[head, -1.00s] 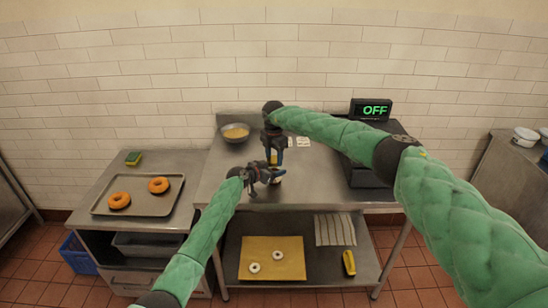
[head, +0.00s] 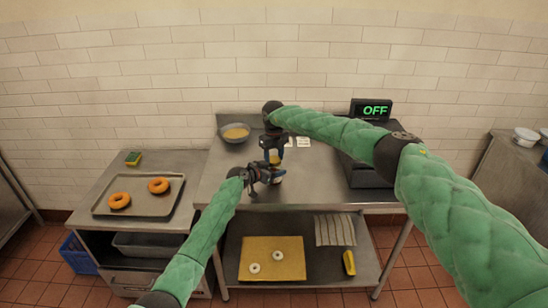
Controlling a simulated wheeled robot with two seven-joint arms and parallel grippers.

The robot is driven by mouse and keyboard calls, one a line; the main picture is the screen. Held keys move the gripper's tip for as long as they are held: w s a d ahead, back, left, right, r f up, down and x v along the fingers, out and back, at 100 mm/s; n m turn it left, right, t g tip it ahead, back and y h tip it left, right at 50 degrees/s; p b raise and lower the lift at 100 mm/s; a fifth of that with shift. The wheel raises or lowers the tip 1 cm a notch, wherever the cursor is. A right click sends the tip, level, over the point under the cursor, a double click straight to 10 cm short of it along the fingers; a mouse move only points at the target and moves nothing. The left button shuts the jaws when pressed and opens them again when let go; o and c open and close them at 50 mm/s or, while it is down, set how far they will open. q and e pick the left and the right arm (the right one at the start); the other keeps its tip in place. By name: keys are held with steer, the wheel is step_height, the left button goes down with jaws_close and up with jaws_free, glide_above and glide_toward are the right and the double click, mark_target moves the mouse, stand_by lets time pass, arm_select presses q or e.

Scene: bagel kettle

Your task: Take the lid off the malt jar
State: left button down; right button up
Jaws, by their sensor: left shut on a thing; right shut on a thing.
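The malt jar (head: 279,177) stands on the steel table, small and mostly hidden behind my grippers. My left gripper (head: 272,176) is shut on the jar's body from the left. My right gripper (head: 275,157) points down from above and is shut on the yellowish lid (head: 275,159) at the top of the jar. The fingers cover much of the lid, so I cannot tell whether there is a gap between lid and jar.
A bowl of yellowish contents (head: 236,133) stands behind left. A tray (head: 150,206) with two bagels is on the left counter. The lower shelf holds a yellow board (head: 272,270) with two pale rings. The front tabletop is clear.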

arm_select(q)
steer(key=shift+d+f, duration=0.1)
arm_select(e)
steer(key=n, duration=0.7)
steer(key=shift+w+d+r, duration=0.1)
arm_select(q)
steer(key=shift+s, duration=0.1)
arm_select(e)
steer(key=n, duration=1.4)
steer(key=shift+r, duration=0.1)
steer(key=n, duration=0.7)
steer(key=shift+n, duration=0.3)
steer(key=shift+r, duration=0.25)
steer(key=shift+r, duration=0.35)
steer(key=shift+r, duration=0.45)
